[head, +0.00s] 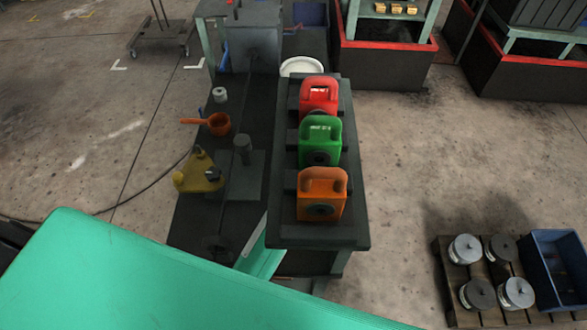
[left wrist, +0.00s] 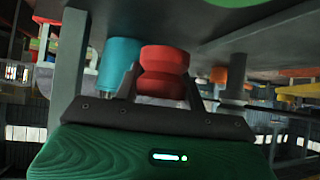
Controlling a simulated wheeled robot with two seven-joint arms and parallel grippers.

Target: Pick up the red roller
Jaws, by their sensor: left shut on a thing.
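The red roller (left wrist: 163,70) shows in the left wrist view, a short red cylinder with a narrowed waist. My left gripper (left wrist: 161,83) has a finger on each side of it and is shut on it. The roller's top reaches the dark surface above it in the picture; I cannot tell whether they touch. A blue-teal roller (left wrist: 119,66) stands just left of it, behind the left finger. My right gripper is in neither view.
A dark bench (head: 256,235) holds red (head: 319,95), green (head: 320,140) and orange (head: 321,194) jugs. A pallet (head: 450,284) with metal drums stands at lower right. Floor between is clear.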

